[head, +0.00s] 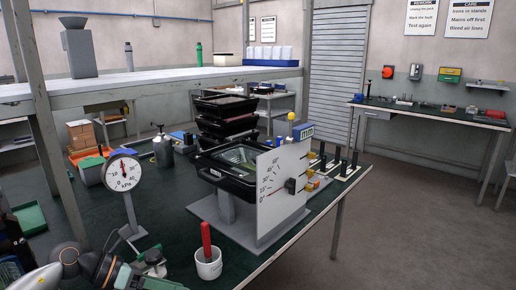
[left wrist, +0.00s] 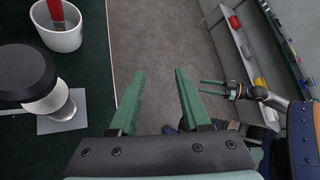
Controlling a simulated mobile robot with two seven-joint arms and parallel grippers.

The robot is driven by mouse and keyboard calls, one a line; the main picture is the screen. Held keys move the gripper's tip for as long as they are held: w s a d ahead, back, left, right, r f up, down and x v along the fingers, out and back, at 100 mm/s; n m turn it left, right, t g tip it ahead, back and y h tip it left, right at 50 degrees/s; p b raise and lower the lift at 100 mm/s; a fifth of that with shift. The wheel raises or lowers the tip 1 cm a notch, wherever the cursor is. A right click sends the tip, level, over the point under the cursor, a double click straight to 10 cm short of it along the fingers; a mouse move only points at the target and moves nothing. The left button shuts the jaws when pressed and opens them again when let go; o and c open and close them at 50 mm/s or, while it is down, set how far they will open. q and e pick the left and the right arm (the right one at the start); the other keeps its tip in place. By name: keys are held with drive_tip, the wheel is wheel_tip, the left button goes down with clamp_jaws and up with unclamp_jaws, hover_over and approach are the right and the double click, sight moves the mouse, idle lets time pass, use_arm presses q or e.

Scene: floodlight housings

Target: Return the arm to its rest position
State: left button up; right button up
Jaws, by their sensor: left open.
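My left gripper (left wrist: 158,92) is open in the left wrist view, with bare floor between its green fingers. It hangs just past the table edge. In the head view my left arm (head: 95,265) enters at the lower left, and its fingertips are not clear there. My right gripper (left wrist: 205,88) shows small at the right of the left wrist view; its two green fingers are apart, with nothing visible between them.
A white cup (head: 208,270) with a red-handled tool (head: 206,240) stands near the table's front edge. A black-topped post (left wrist: 25,70) is left of my left gripper. A dial gauge (head: 123,171) and a panelled housing stand (head: 285,185) are on the dark table. The floor at right is clear.

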use_arm(q)
drive_tip(key=s+d+r+n+t+h+p, duration=0.25)
drive_tip(key=d+n+t+h, duration=0.4)
drive_tip(key=n, duration=0.65)
drive_tip(key=s+a+f+n+t+y+p, duration=0.1)
drive_tip(key=s+f+n+t+y, duration=0.15)
drive_tip(key=f+n+y, duration=0.5)
drive_tip(key=s+a+f+n+t+y+p, duration=0.2)
drive_tip(key=f+n+t+y, duration=0.15)
drive_tip(key=n, duration=0.75)
drive_tip(key=s+a+f+n+g+y+p, duration=0.1)
drive_tip(key=s+f+n+g+y, duration=0.3)
drive_tip(key=s+f+n, duration=0.5)
drive_tip(key=s+f+g, duration=0.2)
drive_tip(key=s, duration=0.4)
drive_tip(key=shift+a+f+g, duration=0.2)
drive_tip(key=shift+f+g, duration=0.15)
